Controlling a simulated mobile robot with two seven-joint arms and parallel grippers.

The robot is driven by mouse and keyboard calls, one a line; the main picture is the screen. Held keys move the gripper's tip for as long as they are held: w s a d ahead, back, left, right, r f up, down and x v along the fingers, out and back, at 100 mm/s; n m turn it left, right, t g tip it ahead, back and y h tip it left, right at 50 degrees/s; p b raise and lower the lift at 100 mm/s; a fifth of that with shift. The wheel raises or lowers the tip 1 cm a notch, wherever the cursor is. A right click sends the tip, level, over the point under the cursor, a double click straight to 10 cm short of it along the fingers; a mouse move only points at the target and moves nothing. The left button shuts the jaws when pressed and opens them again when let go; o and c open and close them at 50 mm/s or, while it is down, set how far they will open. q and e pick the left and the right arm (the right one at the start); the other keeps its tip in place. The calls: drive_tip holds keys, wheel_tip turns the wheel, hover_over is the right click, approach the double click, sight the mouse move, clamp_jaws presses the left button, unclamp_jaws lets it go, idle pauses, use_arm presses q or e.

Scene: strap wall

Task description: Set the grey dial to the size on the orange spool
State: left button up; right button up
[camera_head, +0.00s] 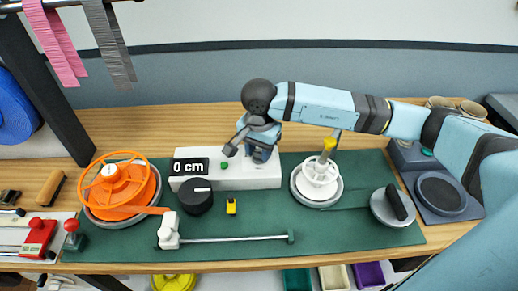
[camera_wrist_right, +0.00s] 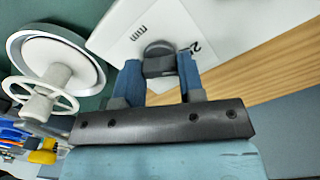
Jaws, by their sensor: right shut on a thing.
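The orange spool (camera_head: 137,199) lies at the left end of the green mat, under an orange handwheel. I cannot read any size on it. The white box (camera_head: 225,182) stands at the back of the mat; its black display (camera_head: 191,166) reads "0 cm". My right gripper (camera_head: 262,153) reaches down onto the right part of this box. In the right wrist view, its blue fingers (camera_wrist_right: 159,78) are closed around the grey dial (camera_wrist_right: 157,50) on the white top. Printed marks, "mm" and a partly hidden number, show beside it. In the head view the gripper hides the dial.
A black knob (camera_head: 196,198) and a small yellow block (camera_head: 231,206) sit in front of the box. A white spool (camera_head: 319,180) stands to its right. A metal rod (camera_head: 235,239) lies along the front. Pink and grey straps (camera_head: 108,42) hang at upper left.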

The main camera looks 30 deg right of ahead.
use_arm(q)
drive_tip(key=shift+f, duration=0.2)
use_arm(e)
drive_tip(key=shift+m, duration=0.4)
drive_tip(key=shift+f+m+b, duration=0.1)
drive_tip(key=shift+m+b, duration=0.2)
drive_tip(key=shift+b, duration=0.15)
drive_tip(key=shift+m+b, duration=0.7)
drive_tip(key=shift+m, duration=0.4)
drive_tip(key=shift+m+b, duration=0.45)
drive_tip(key=shift+m, duration=0.45)
drive_tip(key=m+b, duration=0.1)
drive_tip(key=m, duration=0.1)
drive_tip(key=shift+m, duration=0.3)
drive_tip(key=shift+m+b, duration=0.35)
drive_tip(key=shift+m, duration=0.75)
use_arm(q)
drive_tip(key=shift+w+d+f+t, duration=0.15)
drive_tip(key=shift+f, duration=0.25)
drive_tip(key=shift+w+d+f+t, duration=0.1)
drive_tip(key=shift+f+t, duration=0.05)
drive_tip(key=shift+f, duration=0.2)
use_arm(e)
drive_tip(key=shift+m, duration=0.8)
